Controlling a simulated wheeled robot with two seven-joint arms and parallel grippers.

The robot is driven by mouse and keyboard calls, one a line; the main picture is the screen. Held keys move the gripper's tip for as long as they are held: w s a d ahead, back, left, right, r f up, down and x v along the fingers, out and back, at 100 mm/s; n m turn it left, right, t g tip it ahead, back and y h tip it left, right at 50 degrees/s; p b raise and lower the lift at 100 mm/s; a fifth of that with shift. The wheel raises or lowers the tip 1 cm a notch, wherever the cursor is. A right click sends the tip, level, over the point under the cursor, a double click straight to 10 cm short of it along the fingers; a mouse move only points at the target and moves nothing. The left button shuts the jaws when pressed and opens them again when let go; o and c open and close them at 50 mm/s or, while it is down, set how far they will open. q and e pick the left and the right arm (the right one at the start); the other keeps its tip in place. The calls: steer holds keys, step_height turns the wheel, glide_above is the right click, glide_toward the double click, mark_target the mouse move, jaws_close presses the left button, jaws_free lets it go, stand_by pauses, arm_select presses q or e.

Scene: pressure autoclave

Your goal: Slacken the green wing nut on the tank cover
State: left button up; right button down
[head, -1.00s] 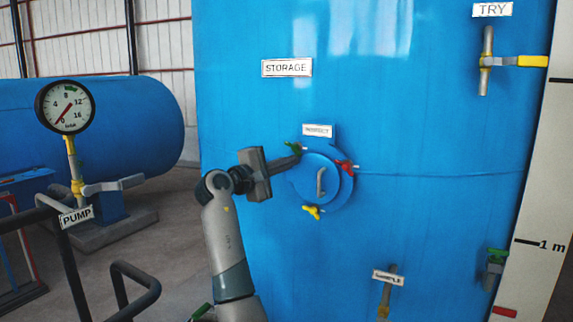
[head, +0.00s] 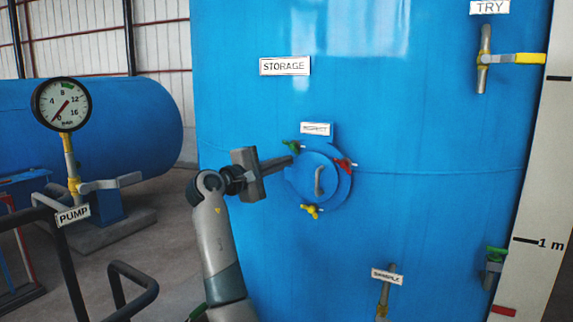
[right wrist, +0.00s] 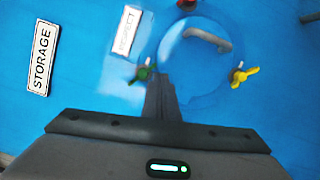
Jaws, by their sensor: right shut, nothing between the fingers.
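The round blue tank cover (head: 312,187) with a grey handle sits on the big blue tank. The green wing nut (head: 291,145) is at its upper left edge, with a red wing nut (head: 345,164) at the right and a yellow one (head: 312,210) at the bottom. My right gripper (head: 290,161) comes in from the left, its fingers together with nothing between them, tips just below the green nut. In the right wrist view the green nut (right wrist: 143,73) shows just left of the closed fingertips (right wrist: 160,80). I cannot tell whether they touch. My left gripper is not in view.
A STORAGE sign (head: 285,66) and the cover's small label (head: 316,129) are on the tank. A SAMPLE tap (head: 385,290) is below, and a TRY valve (head: 500,59) is at the upper right. A pump gauge (head: 62,104) and dark railing (head: 75,270) stand at the left.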

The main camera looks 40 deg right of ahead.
steer(key=s+a+b, duration=0.2)
steer(key=a+b, duration=0.3)
steer(key=a, duration=1)
steer(key=shift+s+a+f+b, duration=0.2)
steer(key=shift+a+f+b, duration=0.05)
steer(key=shift+f+b, duration=0.15)
